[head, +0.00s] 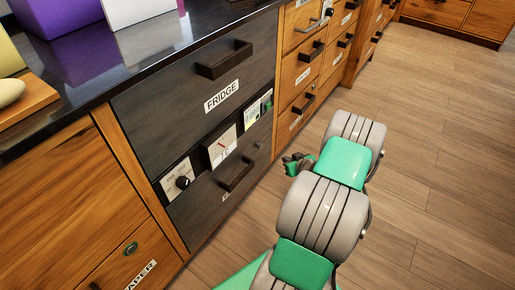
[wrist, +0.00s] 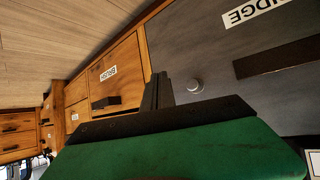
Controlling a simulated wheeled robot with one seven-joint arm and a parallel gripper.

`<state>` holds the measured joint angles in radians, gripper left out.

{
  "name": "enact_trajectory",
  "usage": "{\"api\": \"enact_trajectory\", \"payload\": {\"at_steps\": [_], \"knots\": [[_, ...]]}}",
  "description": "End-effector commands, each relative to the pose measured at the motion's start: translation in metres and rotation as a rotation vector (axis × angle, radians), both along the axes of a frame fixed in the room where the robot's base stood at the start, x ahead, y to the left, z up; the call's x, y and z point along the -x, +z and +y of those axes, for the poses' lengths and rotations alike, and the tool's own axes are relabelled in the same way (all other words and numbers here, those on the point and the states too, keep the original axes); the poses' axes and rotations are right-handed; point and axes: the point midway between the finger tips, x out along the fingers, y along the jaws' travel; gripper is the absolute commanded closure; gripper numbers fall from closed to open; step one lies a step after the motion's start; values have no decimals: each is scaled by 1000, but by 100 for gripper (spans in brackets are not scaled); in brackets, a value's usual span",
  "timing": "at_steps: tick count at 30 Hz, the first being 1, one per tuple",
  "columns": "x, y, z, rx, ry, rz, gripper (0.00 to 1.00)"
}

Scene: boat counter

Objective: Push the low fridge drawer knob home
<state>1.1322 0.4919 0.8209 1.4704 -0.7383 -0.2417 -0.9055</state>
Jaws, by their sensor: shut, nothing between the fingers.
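The low fridge drawer (head: 209,208) is a dark grey front below the panel with the dial and gauge. Its small round metal knob (head: 258,145) is near the right end of the front. In the wrist view the knob (wrist: 195,86) stands out from the grey face, beside the dark bar handle (wrist: 280,57). My gripper (head: 291,160) is to the right of the knob in the head view, in front of the cabinets. In the wrist view my gripper's fingers (wrist: 157,92) are shut and empty, left of the knob with a visible gap. Depth to the face is unclear.
The upper fridge drawer (head: 200,90) is above, with a bar handle. Wooden drawers (head: 305,75) with protruding dark handles stand to the right. A control knob (head: 182,182) is at the panel's left. The wooden floor (head: 430,130) at the right is clear.

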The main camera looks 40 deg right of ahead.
Motion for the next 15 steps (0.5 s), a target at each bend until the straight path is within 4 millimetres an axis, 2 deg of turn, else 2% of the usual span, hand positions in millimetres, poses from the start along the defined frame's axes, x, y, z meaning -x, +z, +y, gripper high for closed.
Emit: {"api": "enact_trajectory", "payload": {"at_steps": [11,15], "knots": [[-1,-2,0,5,-1,-7,100],[-10,-2,3,5,0,-7,100]]}}
